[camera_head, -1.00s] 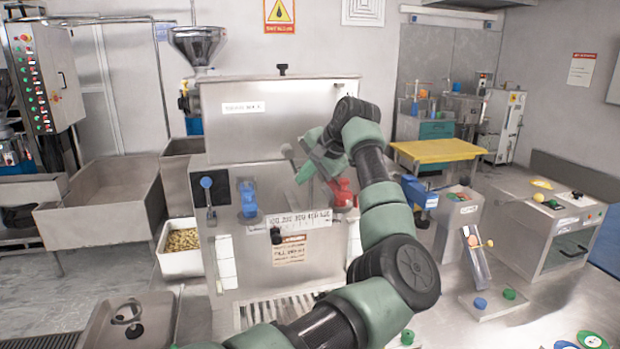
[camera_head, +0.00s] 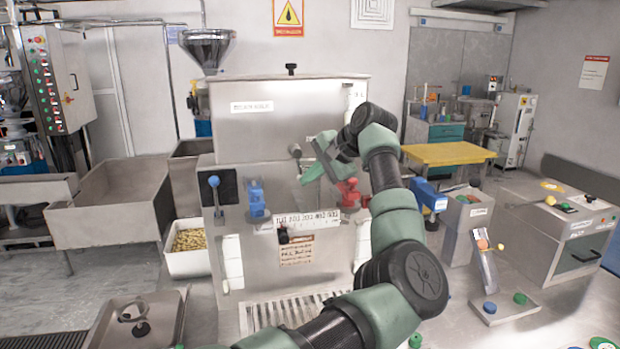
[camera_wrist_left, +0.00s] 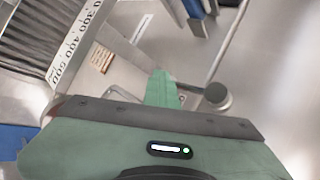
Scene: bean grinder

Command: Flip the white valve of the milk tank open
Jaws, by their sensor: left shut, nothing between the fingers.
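The steel tank (camera_head: 285,125) stands on a counter in the middle of the head view. A small pale grey knobbed lever (camera_head: 295,150) sticks out from its front; I take it for the white valve, though its label is not legible. My left gripper (camera_head: 308,174) is shut and empty, just below and right of this knob. In the left wrist view, the shut green fingertips (camera_wrist_left: 162,88) lie close beside the knobbed lever (camera_wrist_left: 215,97); I cannot tell whether they touch. The right gripper is not in view.
A red tap (camera_head: 349,193) is just right of my left gripper. A blue tap (camera_head: 256,199) and a blue-knobbed lever (camera_head: 214,183) are on the left of the front. A numbered scale strip (camera_head: 308,219) runs below them. A slotted drip grate (camera_head: 285,310) lies at the base.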

